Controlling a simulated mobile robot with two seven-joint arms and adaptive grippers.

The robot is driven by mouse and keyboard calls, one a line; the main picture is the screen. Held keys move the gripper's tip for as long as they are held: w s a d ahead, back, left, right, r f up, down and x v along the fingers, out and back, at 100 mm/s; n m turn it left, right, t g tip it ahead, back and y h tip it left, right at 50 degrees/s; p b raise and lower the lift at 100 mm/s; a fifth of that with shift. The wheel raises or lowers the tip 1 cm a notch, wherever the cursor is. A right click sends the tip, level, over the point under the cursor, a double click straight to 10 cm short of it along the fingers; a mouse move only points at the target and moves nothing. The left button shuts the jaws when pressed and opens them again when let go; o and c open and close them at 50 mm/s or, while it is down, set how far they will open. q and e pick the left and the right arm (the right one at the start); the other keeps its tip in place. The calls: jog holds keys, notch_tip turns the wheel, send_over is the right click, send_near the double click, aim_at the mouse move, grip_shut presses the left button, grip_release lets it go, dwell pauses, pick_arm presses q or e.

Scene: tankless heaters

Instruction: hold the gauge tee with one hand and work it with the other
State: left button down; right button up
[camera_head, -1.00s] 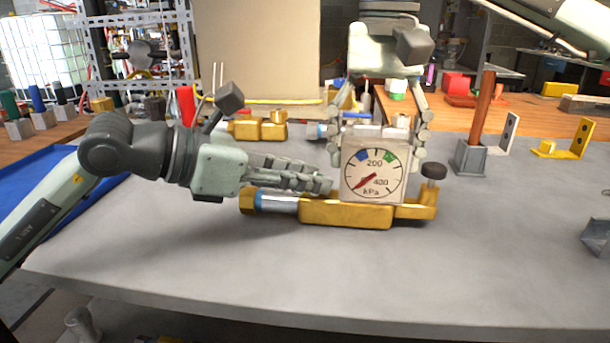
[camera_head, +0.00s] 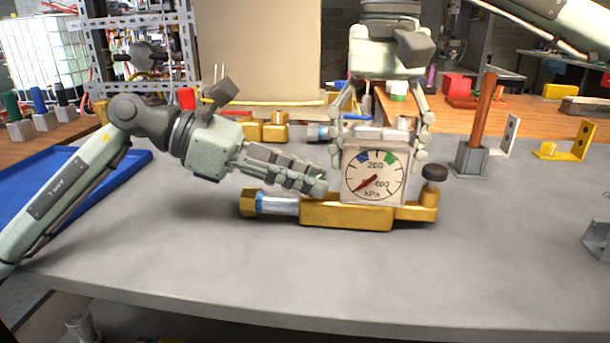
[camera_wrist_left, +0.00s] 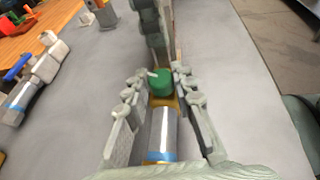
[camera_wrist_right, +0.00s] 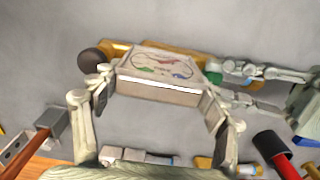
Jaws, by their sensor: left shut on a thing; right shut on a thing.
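The gauge tee has a brass body (camera_head: 345,215), a chrome pipe with a blue band (camera_head: 277,205), and a square dial gauge (camera_head: 374,175) with its needle at the lower left. A black knob (camera_head: 434,172) stands at its right end. My right gripper (camera_head: 375,150) comes from behind and is shut on the gauge's sides, as the right wrist view (camera_wrist_right: 158,92) also shows. My left gripper (camera_head: 320,187) is shut on a green knob (camera_wrist_left: 160,82) beside the gauge, above the pipe (camera_wrist_left: 160,135). The green knob is mostly hidden by the fingers in the head view.
Behind stands another brass fitting (camera_head: 265,130). A copper rod in a grey block (camera_head: 472,158) and a yellow bracket (camera_head: 575,145) stand at the right. A blue tray (camera_head: 120,163) lies at the left. The grey table in front is clear.

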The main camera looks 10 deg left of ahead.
pick_arm(q)
jog(key=c, duration=1.5)
grip_release()
jog(key=shift+c, duration=0.2)
jog(key=v, duration=1.2)
jog(key=shift+o, duration=0.3)
